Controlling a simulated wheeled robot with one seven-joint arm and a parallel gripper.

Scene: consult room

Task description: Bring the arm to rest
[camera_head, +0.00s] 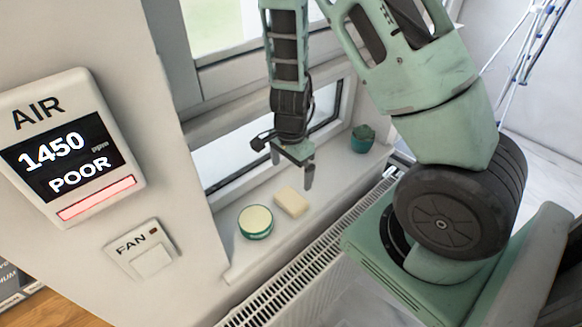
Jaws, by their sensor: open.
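My gripper (292,167) hangs pointing down over the window sill (238,262). Its two fingers are apart and nothing shows between them. Below it on the sill lies a pale yellow block (291,202). To the left of the block stands a round green tin (256,222) with a cream top. The gripper appears to be above the block, but the exact gap cannot be told. My green arm reaches in from the right.
A small green pot (363,138) stands farther along the sill. The window frame (225,108) is close behind my gripper. A white radiator (300,280) runs below the sill. An air monitor (70,145) reading 1450, POOR and a fan switch (143,250) are on the left wall.

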